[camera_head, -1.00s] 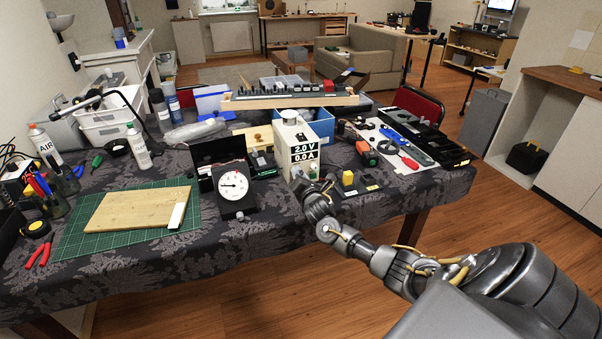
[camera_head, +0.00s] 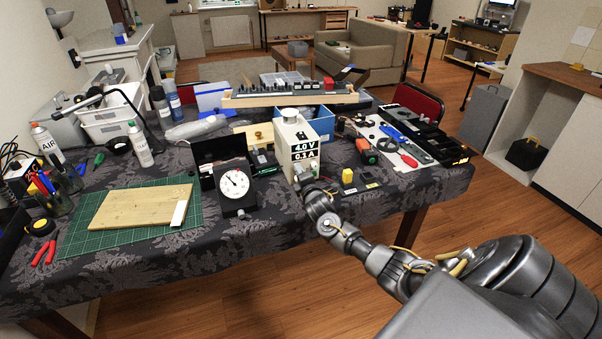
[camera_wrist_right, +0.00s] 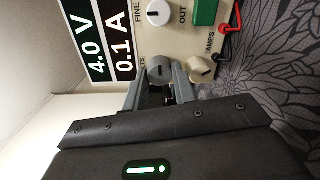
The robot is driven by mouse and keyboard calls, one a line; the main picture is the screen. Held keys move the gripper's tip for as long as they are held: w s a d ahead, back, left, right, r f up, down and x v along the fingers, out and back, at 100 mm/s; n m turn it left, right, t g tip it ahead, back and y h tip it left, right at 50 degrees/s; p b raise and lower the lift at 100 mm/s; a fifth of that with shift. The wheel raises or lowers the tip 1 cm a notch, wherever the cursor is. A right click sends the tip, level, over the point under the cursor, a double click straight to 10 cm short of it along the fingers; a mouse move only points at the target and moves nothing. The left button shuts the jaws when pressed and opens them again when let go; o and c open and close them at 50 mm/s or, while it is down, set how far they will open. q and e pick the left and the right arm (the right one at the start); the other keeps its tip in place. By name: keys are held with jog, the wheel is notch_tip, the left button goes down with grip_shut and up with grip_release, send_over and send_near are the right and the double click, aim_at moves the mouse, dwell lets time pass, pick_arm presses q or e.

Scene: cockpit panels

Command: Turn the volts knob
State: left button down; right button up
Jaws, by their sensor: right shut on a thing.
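The white power supply (camera_head: 289,134) stands on the table, its display reading 4.0 V. The wrist view shows its display (camera_wrist_right: 107,47) rotated, with 4.0 V and 0.1 A. The grey volts knob (camera_wrist_right: 158,68) sits between the fingers of my right gripper (camera_wrist_right: 159,84), which is shut on it; its label is partly hidden. In the head view my right gripper (camera_head: 304,184) is at the lower front of the supply, and the knob is hidden there. My left gripper is not in view.
A cream amps knob (camera_wrist_right: 200,69) is close beside the right finger. A white fine knob (camera_wrist_right: 158,12), a green block (camera_wrist_right: 205,12) and red and black leads (camera_wrist_right: 226,52) are nearby. A dial meter (camera_head: 235,184) stands left of the supply.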

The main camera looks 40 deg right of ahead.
dwell(0.5)
jog(key=o, duration=1)
jog(key=shift+f, duration=0.1)
jog(key=shift+s, duration=0.1)
